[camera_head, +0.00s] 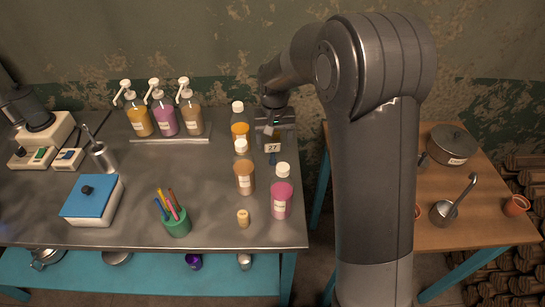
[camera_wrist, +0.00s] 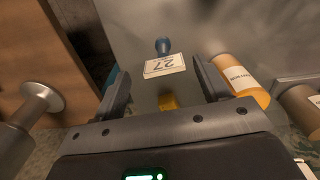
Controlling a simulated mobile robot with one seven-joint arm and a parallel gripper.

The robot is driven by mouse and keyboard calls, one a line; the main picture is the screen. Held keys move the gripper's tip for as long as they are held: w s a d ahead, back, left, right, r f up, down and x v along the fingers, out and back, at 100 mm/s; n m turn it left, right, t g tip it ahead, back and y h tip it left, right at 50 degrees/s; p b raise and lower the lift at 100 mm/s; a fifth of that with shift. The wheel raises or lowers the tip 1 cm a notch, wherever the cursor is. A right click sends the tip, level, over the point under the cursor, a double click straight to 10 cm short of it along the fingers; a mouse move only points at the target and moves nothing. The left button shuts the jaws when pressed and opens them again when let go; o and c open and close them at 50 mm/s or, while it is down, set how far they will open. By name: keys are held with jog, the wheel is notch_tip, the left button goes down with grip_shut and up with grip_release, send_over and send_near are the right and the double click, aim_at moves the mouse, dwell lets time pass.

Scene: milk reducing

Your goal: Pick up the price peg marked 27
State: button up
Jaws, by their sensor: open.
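My gripper (camera_wrist: 162,84) is open, with no object visibly clamped. In the head view my gripper (camera_head: 274,131) is right behind the card and partly hidden. A small yellow piece (camera_wrist: 168,102) shows between the fingers; I cannot tell whether it belongs to the peg.
An orange bottle (camera_wrist: 242,80) stands close beside my right finger in the wrist view. Several capped bottles, including a pink one (camera_head: 281,200), stand left of and in front of the peg. A gap separates the metal table (camera_head: 110,235) from the wooden table (camera_head: 470,235).

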aim_at(273, 154)
jog(key=f, duration=0.4)
jog(key=shift+a, duration=0.25)
jog(key=shift+c, duration=0.3)
jog(key=c, duration=1)
jog(key=shift+r, duration=0.1)
